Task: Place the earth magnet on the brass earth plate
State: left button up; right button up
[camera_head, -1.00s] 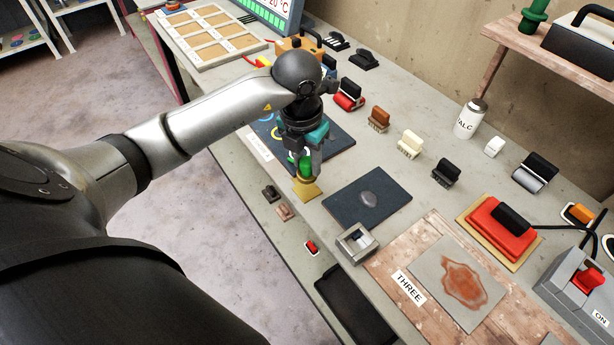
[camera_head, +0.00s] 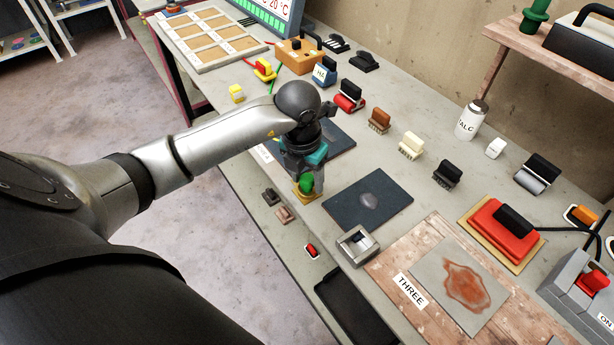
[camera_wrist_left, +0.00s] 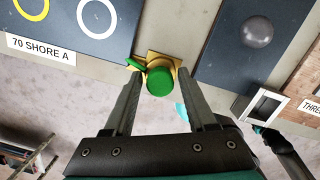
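The earth magnet, a green cylinder (camera_head: 306,185), sits on the yellow brass earth plate (camera_head: 309,197) near the bench's front edge. In the left wrist view the green magnet (camera_wrist_left: 160,80) stands over the square brass plate (camera_wrist_left: 154,55), with a green stub or lead to its left. My left gripper (camera_head: 307,180) is lowered around the magnet. In the wrist view its two fingers (camera_wrist_left: 158,82) are on either side of the magnet, with narrow gaps showing. Whether the magnet's underside lies flat on the plate is hidden. My right gripper does not show clearly.
A dark mat with a grey blob (camera_head: 368,200) lies right of the plate, and another dark mat (camera_head: 335,140) lies behind the gripper. A small grey open box (camera_head: 357,245) stands at front right. Small items and a black tray (camera_head: 352,305) are on the lower shelf.

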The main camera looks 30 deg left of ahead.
aim_at(303, 183)
pick_arm(q)
jog(key=shift+o, duration=0.7)
jog(key=shift+r, duration=0.15)
notch_tip(303, 183, up, 12)
jog(key=s+p, duration=0.1)
jog(key=shift+s+p, duration=0.25)
jog(key=shift+p, duration=0.15)
